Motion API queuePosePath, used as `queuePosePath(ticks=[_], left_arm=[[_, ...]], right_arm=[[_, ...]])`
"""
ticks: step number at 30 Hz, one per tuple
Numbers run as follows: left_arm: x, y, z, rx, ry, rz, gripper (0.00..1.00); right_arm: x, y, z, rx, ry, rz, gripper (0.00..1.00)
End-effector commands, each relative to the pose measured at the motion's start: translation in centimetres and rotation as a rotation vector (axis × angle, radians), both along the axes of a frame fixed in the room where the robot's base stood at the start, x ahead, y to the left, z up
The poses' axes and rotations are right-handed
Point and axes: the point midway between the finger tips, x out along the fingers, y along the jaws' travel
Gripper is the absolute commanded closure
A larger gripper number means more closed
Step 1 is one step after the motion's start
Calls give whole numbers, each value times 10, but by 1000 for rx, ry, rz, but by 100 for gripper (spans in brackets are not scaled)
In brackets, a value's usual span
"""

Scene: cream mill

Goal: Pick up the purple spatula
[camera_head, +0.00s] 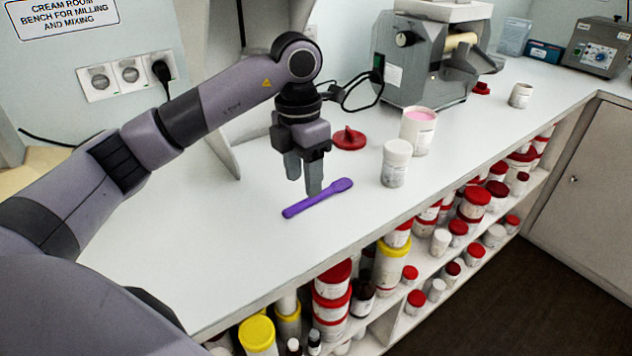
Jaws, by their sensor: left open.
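The purple spatula (317,199) lies flat on the white bench top, slanting from lower left to upper right, with its broader end at the upper right. My left gripper (304,187) points down at the spatula from above, its two grey fingers apart and nothing held between them. One fingertip overlaps the spatula's far edge in the picture. I cannot tell whether the fingertips touch it or hover above it. My right gripper does not show.
A white lidded jar (396,165) and an open tub of pink cream (418,130) stand right of the spatula. A red lid (348,139) lies behind it. A grey mill (415,65) stands further back. The bench (200,270) is clear at front left.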

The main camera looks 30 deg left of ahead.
Motion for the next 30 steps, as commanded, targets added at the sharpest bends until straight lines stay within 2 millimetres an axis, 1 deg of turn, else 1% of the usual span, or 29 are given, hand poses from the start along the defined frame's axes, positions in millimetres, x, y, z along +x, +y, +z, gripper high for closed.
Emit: queuePosePath(ticks=[2, 5, 11, 18, 21, 29, 30], left_arm=[[1, 6, 4, 25, -5, 12, 50], [1, 10, 2, 39, -3, 20, 50], [2, 10, -18, 41, -2, 20, 50], [5, 9, -54, 40, -1, 19, 50], [5, 9, -63, 39, -3, 20, 50], [6, 9, -66, 39, -5, 19, 50], [6, 9, -65, 38, -6, 19, 60]], right_arm=[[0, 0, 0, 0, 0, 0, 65], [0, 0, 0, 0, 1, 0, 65], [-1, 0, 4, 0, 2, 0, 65], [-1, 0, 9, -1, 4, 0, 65], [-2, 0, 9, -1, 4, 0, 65], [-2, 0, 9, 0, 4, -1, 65], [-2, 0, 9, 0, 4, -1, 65]])
